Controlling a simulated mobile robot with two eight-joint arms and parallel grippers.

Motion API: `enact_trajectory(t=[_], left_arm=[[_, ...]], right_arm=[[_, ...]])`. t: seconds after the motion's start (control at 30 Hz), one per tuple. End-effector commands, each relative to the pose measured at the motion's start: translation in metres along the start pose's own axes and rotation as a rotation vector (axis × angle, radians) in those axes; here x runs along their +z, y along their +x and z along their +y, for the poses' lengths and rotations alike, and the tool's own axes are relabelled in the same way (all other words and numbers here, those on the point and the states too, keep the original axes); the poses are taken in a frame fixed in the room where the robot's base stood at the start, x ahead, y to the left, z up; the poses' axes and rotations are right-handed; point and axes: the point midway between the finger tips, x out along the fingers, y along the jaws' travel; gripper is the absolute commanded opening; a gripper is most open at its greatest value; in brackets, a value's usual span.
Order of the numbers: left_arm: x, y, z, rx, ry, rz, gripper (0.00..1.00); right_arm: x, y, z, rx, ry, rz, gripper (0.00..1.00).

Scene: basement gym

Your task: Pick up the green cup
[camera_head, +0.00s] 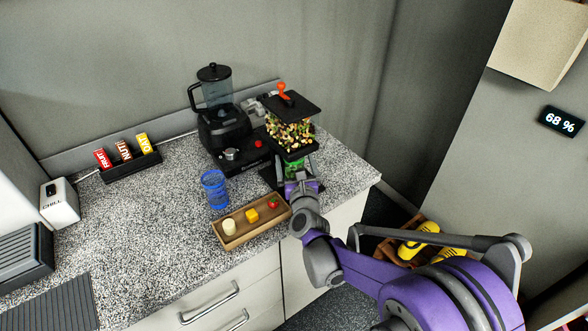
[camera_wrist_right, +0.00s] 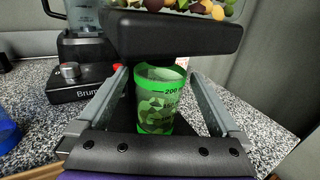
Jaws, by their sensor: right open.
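The green cup (camera_wrist_right: 158,105) is translucent, with a leafy print and a "200 ml" mark, and stands upright under the black nut dispenser (camera_wrist_right: 175,35). In the head view a little of the cup (camera_head: 294,169) shows beneath the dispenser (camera_head: 290,104), partly hidden by my right gripper. My right gripper (camera_head: 299,180) is open in front of the dispenser. In the right wrist view its fingers (camera_wrist_right: 158,82) reach forward on either side of the cup, with visible gaps. My left gripper is not in view.
A blue cup (camera_head: 215,189) and a wooden tray (camera_head: 236,240) with small food items stand to the left of my right gripper. A black blender (camera_head: 222,125) is beside the dispenser. A snack bar holder (camera_head: 131,169) is further left. The front left counter has free room.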

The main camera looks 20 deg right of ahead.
Motion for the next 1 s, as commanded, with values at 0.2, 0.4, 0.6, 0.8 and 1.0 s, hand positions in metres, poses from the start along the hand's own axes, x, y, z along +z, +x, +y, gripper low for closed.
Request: enact_trajectory(t=[0.2, 0.4, 0.6, 0.8, 1.0], left_arm=[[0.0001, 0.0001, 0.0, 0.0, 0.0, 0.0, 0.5], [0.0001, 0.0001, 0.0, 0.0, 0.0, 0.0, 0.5], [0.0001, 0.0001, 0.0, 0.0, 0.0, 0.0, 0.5], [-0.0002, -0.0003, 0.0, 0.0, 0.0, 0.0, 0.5], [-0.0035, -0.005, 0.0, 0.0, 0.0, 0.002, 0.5]], right_arm=[[-0.0001, -0.0004, 0.0, 0.0, 0.0, 0.0, 0.75], [0.0, -0.0005, 0.0001, 0.0, 0.0, 0.0, 0.39], [0.0001, -0.0005, 0.0001, 0.0, 0.0, 0.0, 0.14], [0.0007, -0.0002, 0.0004, 0.0, 0.0, 0.0, 0.14], [0.0085, 0.0041, 0.0053, 0.001, 0.0, -0.001, 0.14]])
